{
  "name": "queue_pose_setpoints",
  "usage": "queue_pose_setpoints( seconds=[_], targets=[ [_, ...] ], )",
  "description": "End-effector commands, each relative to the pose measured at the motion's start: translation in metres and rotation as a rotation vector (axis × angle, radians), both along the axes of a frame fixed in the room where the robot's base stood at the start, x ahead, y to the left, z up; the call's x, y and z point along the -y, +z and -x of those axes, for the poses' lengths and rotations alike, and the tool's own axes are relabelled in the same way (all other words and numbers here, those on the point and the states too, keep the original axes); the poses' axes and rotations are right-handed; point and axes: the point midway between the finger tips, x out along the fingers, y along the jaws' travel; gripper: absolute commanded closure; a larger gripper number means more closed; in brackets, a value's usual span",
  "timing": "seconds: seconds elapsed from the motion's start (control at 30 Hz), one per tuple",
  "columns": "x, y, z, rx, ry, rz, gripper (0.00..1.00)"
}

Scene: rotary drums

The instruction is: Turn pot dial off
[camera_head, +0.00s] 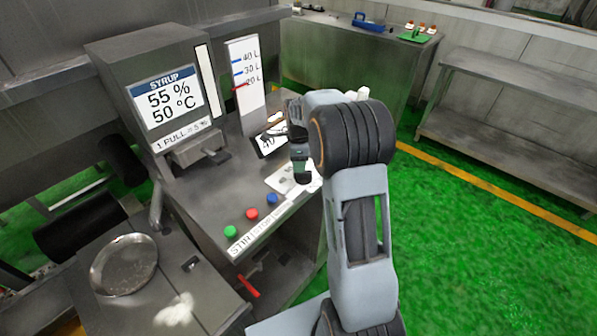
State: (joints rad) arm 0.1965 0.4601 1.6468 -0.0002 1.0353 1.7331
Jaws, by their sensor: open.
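My gripper (301,176) points down over the right part of the steel machine's top, its fingers small and partly hidden by my own arm. It is open and nothing shows in it. I cannot make out the pot dial clearly; my gripper and wrist cover part of this area. A tilted dark-framed panel reading about 40 (267,146) stands just behind and left of my gripper.
Red (252,213), green (230,231) and blue (271,198) buttons sit along the machine's front edge. The syrup display box (163,105) stands left, a level gauge (245,82) behind. A round metal pan (123,266) is at lower left. Green floor is open at right.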

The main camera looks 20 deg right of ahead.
Motion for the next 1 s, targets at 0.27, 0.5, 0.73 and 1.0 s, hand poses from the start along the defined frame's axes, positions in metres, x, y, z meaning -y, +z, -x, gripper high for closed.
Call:
queue_pose_setpoints(
  seconds=[0.27, 0.5, 0.73, 1.0],
  targets=[
    [0.000, -0.038, 0.000, -0.001, 0.001, 0.000, 0.55],
    [0.000, -0.050, 0.000, 0.001, 0.002, 0.000, 0.55],
    [0.000, -0.051, 0.000, 0.001, 0.002, 0.000, 0.55],
    [0.000, -0.051, 0.000, 0.001, 0.002, 0.000, 0.75]
  ],
)
